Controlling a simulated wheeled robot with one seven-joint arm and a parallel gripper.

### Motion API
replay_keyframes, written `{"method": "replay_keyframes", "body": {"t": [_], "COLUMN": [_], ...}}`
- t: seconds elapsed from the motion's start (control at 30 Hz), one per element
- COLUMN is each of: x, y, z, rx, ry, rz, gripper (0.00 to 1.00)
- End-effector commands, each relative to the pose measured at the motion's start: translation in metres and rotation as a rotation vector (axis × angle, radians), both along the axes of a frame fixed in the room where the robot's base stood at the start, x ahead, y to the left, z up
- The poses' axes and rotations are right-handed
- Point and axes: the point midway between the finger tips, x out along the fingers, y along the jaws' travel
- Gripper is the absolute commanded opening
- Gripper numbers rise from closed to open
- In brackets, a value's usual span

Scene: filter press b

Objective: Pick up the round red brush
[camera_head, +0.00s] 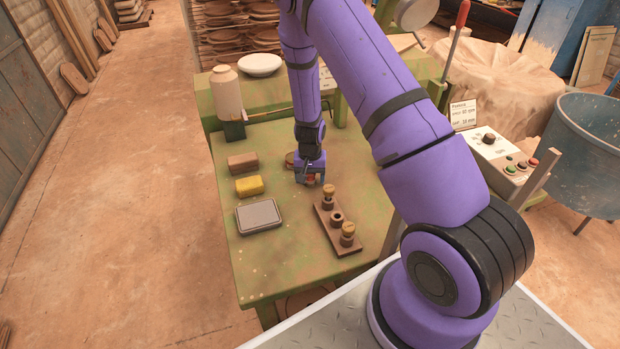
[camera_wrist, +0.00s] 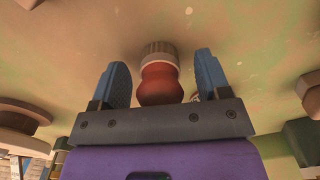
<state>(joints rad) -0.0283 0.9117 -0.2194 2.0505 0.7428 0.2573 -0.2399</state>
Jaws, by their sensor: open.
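The round red brush (camera_wrist: 159,86) shows between the two blue fingers of my gripper (camera_wrist: 162,72) in the wrist view. It has a bulbous red body, a pale band and a ribbed brown end pointing away from the palm. Gaps show on both sides of it, so the fingers are open around it and do not appear to touch it. In the head view my gripper (camera_head: 310,181) is low over the green table (camera_head: 285,262), with only a bit of red visible at its fingers; the arm hides most of the brush.
A wooden rack (camera_head: 325,219) with brass-topped pieces stands close to the right of my gripper. To the left lie a yellow sponge (camera_head: 249,186), a brown block (camera_head: 243,162) and a grey slab (camera_head: 258,216). A tall jar (camera_head: 227,92) and white bowl (camera_head: 260,64) stand behind.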

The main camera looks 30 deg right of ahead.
Motion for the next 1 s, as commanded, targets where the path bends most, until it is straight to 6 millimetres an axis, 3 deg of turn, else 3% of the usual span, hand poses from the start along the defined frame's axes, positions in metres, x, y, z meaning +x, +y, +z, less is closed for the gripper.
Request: {"method": "replay_keyframes", "body": {"t": [0.13,0.37,0.73,1.0], "x": [0.000,0.000,0.000,0.001], "y": [0.000,0.000,0.000,0.001], "z": [0.000,0.001,0.004,0.045], "rx": [0.000,0.000,0.000,-0.001], "ry": [0.000,0.000,-0.001,-0.005], "rz": [0.000,0.001,0.001,0.003], "gripper": [0.70,0.17,0.13,0.13]}}
